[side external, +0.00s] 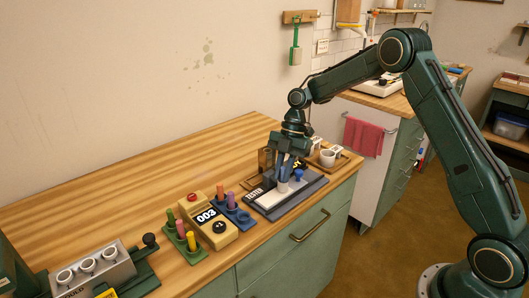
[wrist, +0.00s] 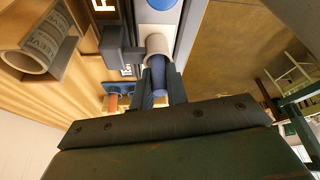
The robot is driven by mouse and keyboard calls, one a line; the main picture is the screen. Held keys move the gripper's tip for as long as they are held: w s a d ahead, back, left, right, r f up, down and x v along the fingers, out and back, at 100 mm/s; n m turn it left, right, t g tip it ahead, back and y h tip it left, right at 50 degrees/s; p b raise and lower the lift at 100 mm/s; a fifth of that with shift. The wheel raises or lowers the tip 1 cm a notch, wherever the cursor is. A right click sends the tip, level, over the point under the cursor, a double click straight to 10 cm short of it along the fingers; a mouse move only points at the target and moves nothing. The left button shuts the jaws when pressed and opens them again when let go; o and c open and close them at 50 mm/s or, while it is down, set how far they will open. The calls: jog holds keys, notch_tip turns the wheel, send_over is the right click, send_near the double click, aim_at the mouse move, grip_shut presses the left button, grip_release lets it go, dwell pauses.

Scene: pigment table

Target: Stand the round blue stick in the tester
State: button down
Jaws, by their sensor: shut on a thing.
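The tester (side external: 303,192) is a dark grey base with a pale panel and a TESTER label, near the right end of the counter. A pale round socket (side external: 282,187) rises from it and also shows in the wrist view (wrist: 158,43). My gripper (side external: 284,174) is directly above this socket, pointing down. In the wrist view its fingers (wrist: 160,88) are shut on the round blue stick (wrist: 159,76). The stick's far end meets the socket's mouth, in line with it. I cannot tell how deep it sits. In the side view the fingers mostly hide the stick.
Left of the tester are a blue rack (side external: 243,220) with coloured sticks, a yellow counter (side external: 220,236) reading 003 and a green rack (side external: 181,245). The counter's back left is clear.

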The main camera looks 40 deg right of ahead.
jog(key=shift+s+f, duration=0.15)
jog(key=shift+f, duration=0.8)
jog(key=c, duration=1.5)
grip_release()
jog(key=shift+o, duration=0.2)
jog(key=shift+r, duration=0.8)
jog(key=shift+o, duration=0.8)
jog(key=r, duration=1)
jog(key=shift+w+a+r, duration=0.15)
jog(key=shift+w+r, duration=0.05)
jog(key=shift+r, duration=0.05)
jog(key=a+r, duration=0.3)
jog(key=a, duration=0.4)
jog(key=a+r+m, duration=0.1)
jog(key=a+r, duration=0.2)
jog(key=a, duration=0.4)
jog(key=shift+s+a+r, duration=0.25)
jog(key=shift+a+r, duration=0.1)
jog(key=shift+a, duration=0.05)
jog(key=shift+r, duration=0.1)
